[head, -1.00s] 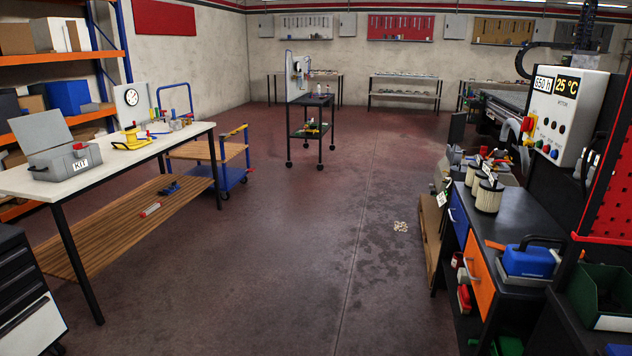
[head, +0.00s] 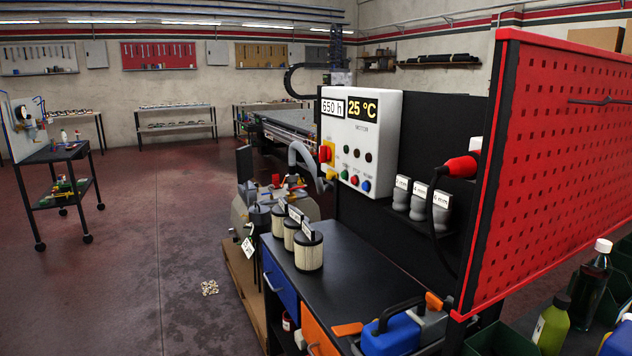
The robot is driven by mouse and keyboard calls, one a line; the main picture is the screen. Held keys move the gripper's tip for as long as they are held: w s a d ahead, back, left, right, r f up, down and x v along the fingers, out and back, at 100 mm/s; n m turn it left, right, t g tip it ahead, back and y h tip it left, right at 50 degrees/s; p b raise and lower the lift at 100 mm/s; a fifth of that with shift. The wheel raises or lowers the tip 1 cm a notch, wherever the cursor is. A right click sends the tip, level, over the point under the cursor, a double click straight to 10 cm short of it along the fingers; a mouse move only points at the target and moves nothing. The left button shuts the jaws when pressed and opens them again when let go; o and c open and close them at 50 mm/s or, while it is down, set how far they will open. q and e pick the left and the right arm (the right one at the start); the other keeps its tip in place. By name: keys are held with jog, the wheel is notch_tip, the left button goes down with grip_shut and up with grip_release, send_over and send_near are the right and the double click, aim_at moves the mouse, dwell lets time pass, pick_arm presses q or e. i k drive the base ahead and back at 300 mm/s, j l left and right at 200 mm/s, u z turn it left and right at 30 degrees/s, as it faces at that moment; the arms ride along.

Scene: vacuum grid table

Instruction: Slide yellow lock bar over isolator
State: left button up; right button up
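A white control box (head: 361,138) stands at the right of centre, with displays reading 650 h and 25 °C. On its left edge is the isolator (head: 326,152), a red switch on a yellow plate. Yellow shows around and below the red part, but it is too small to tell whether any of it is a separate lock bar or where such a bar sits. Neither of my grippers is in view.
A black bench (head: 350,272) with several filter cylinders (head: 309,252) and a blue case (head: 391,335) stands below the box. A red pegboard (head: 555,170) blocks the right. The floor (head: 130,260) at left is mostly open, with a small pale pile (head: 209,287).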

aim_at(329, 174)
jog(key=i+j+z, duration=0.2)
jog(key=z, duration=0.25)
jog(key=i+j+z, duration=0.1)
jog(key=z, duration=0.3)
jog(key=j+z, duration=0.15)
jog(key=z, duration=0.2)
